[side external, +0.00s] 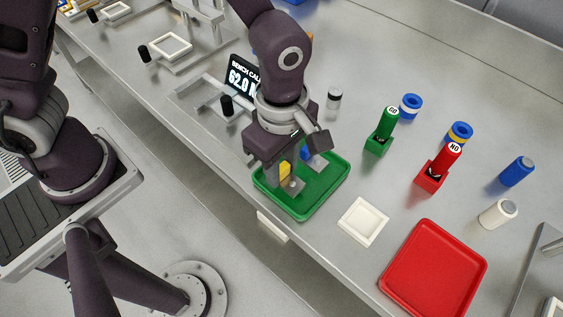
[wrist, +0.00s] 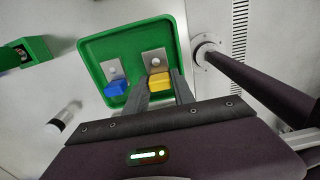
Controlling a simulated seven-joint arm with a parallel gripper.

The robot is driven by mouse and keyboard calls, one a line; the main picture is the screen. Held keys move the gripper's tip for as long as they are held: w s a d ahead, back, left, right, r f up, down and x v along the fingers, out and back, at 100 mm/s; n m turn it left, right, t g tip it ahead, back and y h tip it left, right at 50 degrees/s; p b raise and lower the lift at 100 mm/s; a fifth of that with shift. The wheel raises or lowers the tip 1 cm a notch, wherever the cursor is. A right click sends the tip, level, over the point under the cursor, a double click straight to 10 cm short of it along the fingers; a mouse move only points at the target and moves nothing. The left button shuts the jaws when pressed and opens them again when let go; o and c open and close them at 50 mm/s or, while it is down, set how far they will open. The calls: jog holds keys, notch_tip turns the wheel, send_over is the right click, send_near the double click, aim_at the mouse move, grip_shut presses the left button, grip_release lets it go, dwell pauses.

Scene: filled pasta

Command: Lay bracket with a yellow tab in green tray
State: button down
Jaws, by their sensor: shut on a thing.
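The green tray (side external: 327,196) lies on the bench below my gripper (side external: 286,186), and its rim also shows in the wrist view (wrist: 90,44). My gripper (wrist: 161,90) is shut on the bracket with a yellow tab (wrist: 158,79), which is a small grey metal plate with a yellow block. The bracket is over or in the tray; whether it touches the floor I cannot tell. A second bracket with a blue tab (wrist: 116,87) lies in the tray to its left in the wrist view. In the side view the yellow tab (side external: 285,170) is partly hidden by my fingers.
A red tray (side external: 434,272) and a small white square dish (side external: 362,221) lie to the right. A green stamp holder (side external: 379,140) and a red one (side external: 432,178) stand behind. A display (side external: 243,80) stands to the left. The bench's front edge runs close by the green tray.

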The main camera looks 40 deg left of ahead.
jog(key=shift+f, duration=0.5)
jog(key=c, duration=1)
grip_release()
jog(key=shift+o, duration=0.2)
jog(key=shift+s, duration=0.1)
notch_tip(320, 180, up, 7)
jog(key=shift+f, duration=0.1)
